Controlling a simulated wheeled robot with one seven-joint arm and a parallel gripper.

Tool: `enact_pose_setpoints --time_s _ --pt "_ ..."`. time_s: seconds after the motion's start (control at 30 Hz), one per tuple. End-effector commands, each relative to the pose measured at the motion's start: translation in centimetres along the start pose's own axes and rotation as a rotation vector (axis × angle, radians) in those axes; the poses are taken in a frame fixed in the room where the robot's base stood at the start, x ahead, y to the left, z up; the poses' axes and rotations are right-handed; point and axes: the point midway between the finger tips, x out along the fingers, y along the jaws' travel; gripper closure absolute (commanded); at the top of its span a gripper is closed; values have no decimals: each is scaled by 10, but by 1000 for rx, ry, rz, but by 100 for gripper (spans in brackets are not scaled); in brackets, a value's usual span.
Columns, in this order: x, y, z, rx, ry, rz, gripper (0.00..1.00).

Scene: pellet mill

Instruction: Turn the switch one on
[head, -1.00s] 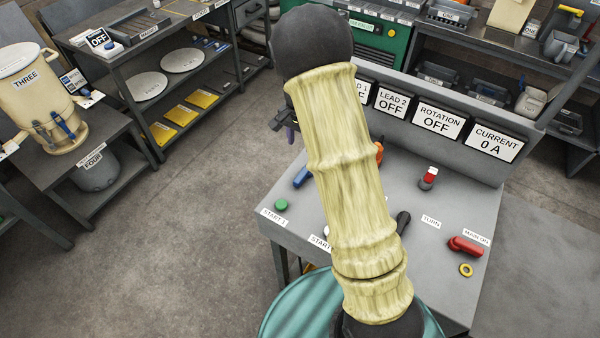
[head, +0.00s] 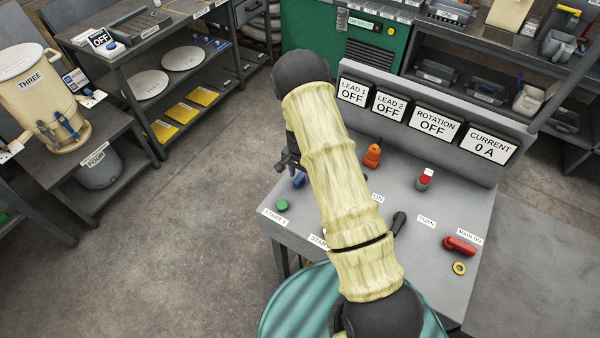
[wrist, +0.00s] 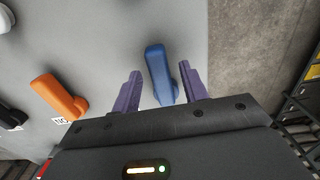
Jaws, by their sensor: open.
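A grey control desk (head: 400,215) stands in front of me in the head view. In the wrist view a blue switch handle (wrist: 160,75) lies between the two purple fingers of my gripper (wrist: 160,71), which is open. There is a gap on the left of the handle; I cannot tell whether the right finger touches it. An orange switch handle (wrist: 58,97) is to the left in the wrist view and stands on the desk in the head view (head: 372,155). The lead 1 display (head: 351,92) reads OFF. My arm hides part of the desk and most of my gripper.
The desk also holds a green button (head: 282,205), a black lever (head: 399,222), a red-topped control (head: 425,178) and a red main handle (head: 460,245). The lead 2 (head: 389,105) and rotation (head: 433,123) displays read OFF. Open floor (head: 210,220) lies left of the desk.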

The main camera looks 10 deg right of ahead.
Motion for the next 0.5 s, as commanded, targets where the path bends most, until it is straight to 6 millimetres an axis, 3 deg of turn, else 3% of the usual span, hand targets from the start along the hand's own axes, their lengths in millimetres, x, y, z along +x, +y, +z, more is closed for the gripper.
enact_pose_setpoints --time_s 0.33,0.5 --pt "5 0 0 0 0 0 56" --pt "5 0 0 0 0 0 88"
